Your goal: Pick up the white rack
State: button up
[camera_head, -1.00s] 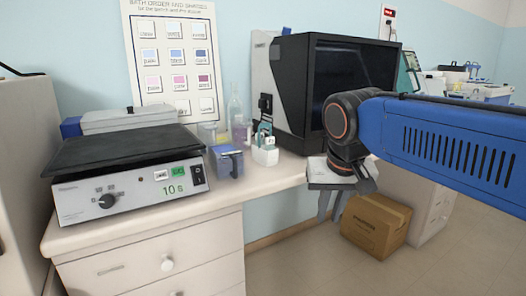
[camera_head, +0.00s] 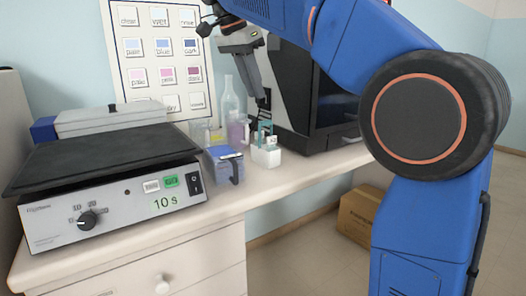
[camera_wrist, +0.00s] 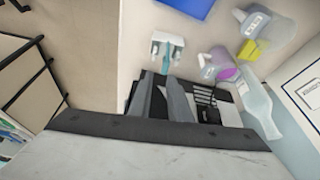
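The white rack (camera_head: 266,156) is a small white holder with a teal upright part, standing on the counter beside the blue-lidded container (camera_head: 225,165). In the wrist view the white rack (camera_wrist: 160,38) lies beyond the fingertips, near the top centre. My gripper (camera_head: 258,96) hangs above and a little left of the rack, fingers pointing down. In the wrist view my gripper (camera_wrist: 159,78) shows two grey fingers with a gap between them and nothing held. The fingers are clear of the rack.
A clear bottle (camera_head: 231,102) and a purple-tinted beaker (camera_head: 237,131) stand behind the rack. A black cabinet (camera_head: 330,105) stands close at right. A cardboard box (camera_head: 358,220) is on the floor.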

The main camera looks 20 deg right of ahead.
jog(key=w+a, duration=0.1)
send_over(259, 155)
jog(key=d, duration=0.1)
jog(key=shift+m, duration=0.4)
jog(key=f, duration=1)
jog(key=shift+w+d, duration=0.1)
jog(key=shift+w, duration=0.3)
jog(key=shift+d+x, duration=0.15)
jog(key=shift+x, duration=1.25)
jog(key=shift+d+x, duration=0.15)
jog(key=shift+x, duration=1.2)
jog(key=shift+r, duration=0.1)
grip_shut()
